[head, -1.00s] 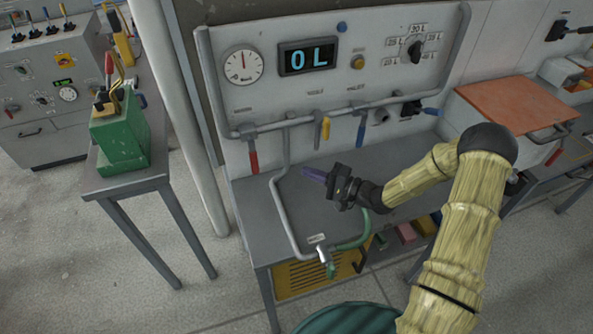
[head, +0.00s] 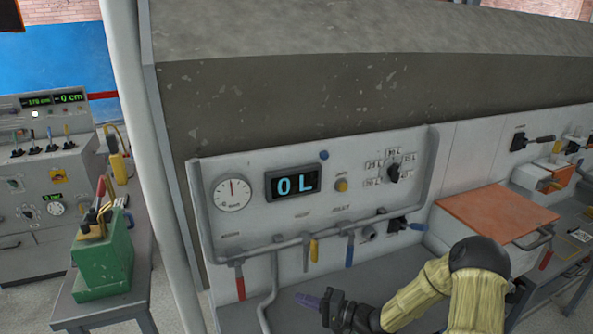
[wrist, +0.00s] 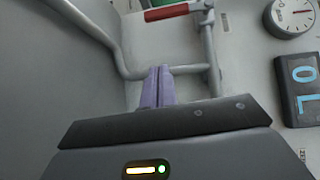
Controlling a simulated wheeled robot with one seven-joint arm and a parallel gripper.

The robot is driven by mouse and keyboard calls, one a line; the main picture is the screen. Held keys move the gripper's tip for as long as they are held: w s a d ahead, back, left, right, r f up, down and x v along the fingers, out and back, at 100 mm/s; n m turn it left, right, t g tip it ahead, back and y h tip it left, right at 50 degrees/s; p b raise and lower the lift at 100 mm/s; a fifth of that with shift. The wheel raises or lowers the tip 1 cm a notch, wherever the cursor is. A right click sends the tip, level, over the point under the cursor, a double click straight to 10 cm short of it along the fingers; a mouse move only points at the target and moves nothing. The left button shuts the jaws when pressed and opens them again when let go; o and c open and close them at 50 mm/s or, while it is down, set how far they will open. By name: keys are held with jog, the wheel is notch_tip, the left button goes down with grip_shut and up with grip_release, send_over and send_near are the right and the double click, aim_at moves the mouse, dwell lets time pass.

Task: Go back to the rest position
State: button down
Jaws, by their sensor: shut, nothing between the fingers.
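My gripper (head: 309,299) is at the bottom of the head view, in front of the grey panel (head: 262,221) and above the bench. Its purple fingers are closed together and hold nothing; they also show in the wrist view (wrist: 158,88). The wrist view has the panel's pipe (wrist: 125,60) and red-handled valve (wrist: 168,12) beyond the fingers, with the fingertips apart from them as far as I can tell. My yellow arm reaches in from the lower right of the head view.
The panel carries a round gauge (head: 232,193), a display (head: 293,184) reading 0 L, and several coloured valve handles. A green device (head: 103,262) stands on a side table at left. An orange-topped box (head: 496,213) is at right. A grey post (head: 150,150) rises left of the panel.

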jog(key=s+d+r+n+g+h, duration=0.1)
jog(key=s+d+r+n+h, duration=0.15)
jog(key=d+h, duration=0.4)
jog(key=s+d+r+n+h, duration=0.2)
jog(key=s+d+h, duration=0.25)
jog(key=h, duration=0.35)
jog(key=s+d+r+g+h, duration=0.1)
jog(key=s+r+g, duration=0.2)
jog(key=s, duration=1.1)
notch_tip(320, 180, up, 3)
jog(key=shift+d+f+g, duration=0.2)
jog(key=shift+g, duration=0.2)
